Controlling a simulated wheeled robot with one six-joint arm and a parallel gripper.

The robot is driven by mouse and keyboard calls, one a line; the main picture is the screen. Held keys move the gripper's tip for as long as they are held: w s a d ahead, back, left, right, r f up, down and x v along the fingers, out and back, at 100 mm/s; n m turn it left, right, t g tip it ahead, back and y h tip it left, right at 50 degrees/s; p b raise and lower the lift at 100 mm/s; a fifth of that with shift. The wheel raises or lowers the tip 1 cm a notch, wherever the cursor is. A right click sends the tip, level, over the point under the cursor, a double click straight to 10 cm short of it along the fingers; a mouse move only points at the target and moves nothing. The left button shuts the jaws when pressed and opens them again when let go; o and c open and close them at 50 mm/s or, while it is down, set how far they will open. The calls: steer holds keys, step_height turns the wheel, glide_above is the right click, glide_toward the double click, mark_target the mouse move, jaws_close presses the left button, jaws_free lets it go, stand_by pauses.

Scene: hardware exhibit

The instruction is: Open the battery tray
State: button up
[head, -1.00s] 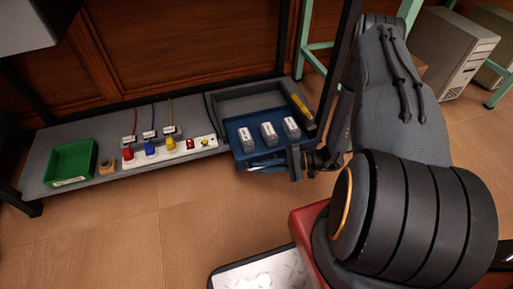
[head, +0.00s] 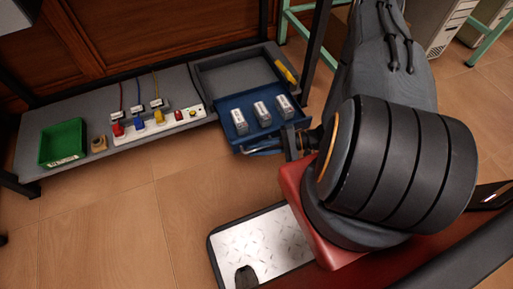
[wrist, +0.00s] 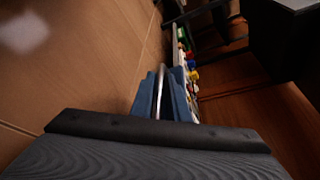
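The blue battery tray (head: 228,129) is slid well out of its grey housing (head: 205,82) on the low shelf. Three grey batteries stand in it, the middle one (head: 262,113) among them. A metal bar handle (head: 262,151) runs along its front edge. My gripper (head: 295,146) is at the right end of this handle and appears shut on it. In the wrist view, the handle bar (wrist: 160,92) runs up to my dark finger pads, with blue tray parts (wrist: 143,99) on both sides. The fingertips' contact with the bar is partly hidden.
Left of the tray are a strip with red, blue and yellow plugs (head: 158,119), a small tan block (head: 98,144) and a green bin (head: 63,142). A yellow item (head: 285,72) lies on the housing's right edge.

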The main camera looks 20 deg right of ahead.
steer(key=p+v, duration=0.2)
steer(key=v, duration=0.6)
steer(key=shift+a, duration=0.1)
stand_by(0.7)
